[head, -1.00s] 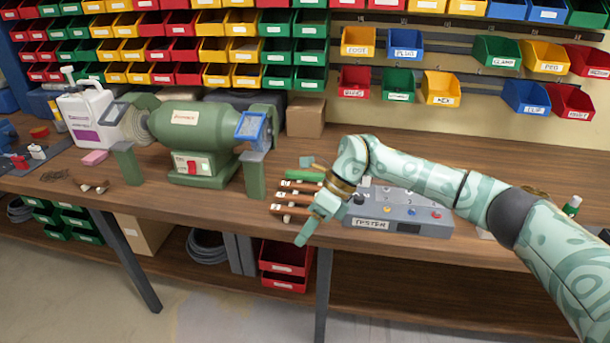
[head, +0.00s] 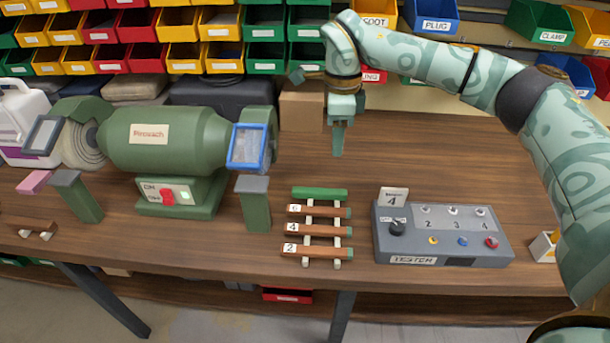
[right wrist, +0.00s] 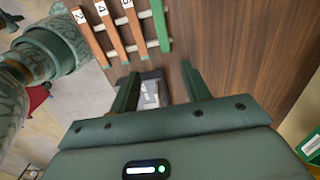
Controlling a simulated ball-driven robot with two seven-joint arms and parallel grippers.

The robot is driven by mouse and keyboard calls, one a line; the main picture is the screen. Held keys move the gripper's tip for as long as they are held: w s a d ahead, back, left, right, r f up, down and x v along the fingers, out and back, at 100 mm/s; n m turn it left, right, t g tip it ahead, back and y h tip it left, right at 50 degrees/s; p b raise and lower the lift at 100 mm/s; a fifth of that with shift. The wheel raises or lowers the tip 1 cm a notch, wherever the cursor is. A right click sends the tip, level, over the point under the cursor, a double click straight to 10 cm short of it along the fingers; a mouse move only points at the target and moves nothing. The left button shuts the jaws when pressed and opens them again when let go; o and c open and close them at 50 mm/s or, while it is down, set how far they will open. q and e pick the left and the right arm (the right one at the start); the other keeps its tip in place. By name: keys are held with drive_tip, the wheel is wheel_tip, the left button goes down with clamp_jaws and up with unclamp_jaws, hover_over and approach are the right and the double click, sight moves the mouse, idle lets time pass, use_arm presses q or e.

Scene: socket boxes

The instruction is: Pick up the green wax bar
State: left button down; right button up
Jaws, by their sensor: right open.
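The green wax bar (head: 319,193) lies across the back end of a small pale rack (head: 309,230), behind several brown bars with white number labels. In the right wrist view the green bar (right wrist: 160,25) shows at the top, beside the brown bars. My right gripper (head: 338,140) points down above the table, behind the rack and a little to its right in the head view. In the right wrist view its two fingers (right wrist: 160,88) are apart, with nothing held between them. The green bar lies beyond the fingertips, not between them. My left gripper is not in view.
A grey tester box (head: 440,233) with knob and buttons stands right of the rack. A green bench grinder (head: 165,140) stands at the left, its support post close to the rack. A cardboard box (head: 301,112) and bins are behind. The table behind the tester is clear.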

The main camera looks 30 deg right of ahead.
drive_tip(key=b, duration=0.4)
hover_over(336, 191)
drive_tip(key=a, duration=0.1)
wheel_tip(336, 191, down, 10)
drive_tip(key=shift+r, duration=0.1)
drive_tip(key=shift+f, duration=0.75)
drive_tip(key=f+b, duration=0.1)
drive_tip(key=f, duration=0.1)
drive_tip(key=f+b, duration=0.1)
drive_tip(key=f, duration=0.1)
drive_tip(key=shift+d, duration=0.4)
drive_tip(key=shift+f, duration=0.45)
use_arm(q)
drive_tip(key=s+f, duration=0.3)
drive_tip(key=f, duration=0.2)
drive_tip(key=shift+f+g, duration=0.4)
use_arm(e)
drive_tip(key=shift+r, duration=0.15)
drive_tip(key=shift+c, duration=0.9)
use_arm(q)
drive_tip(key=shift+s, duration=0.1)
use_arm(e)
clamp_jaws()
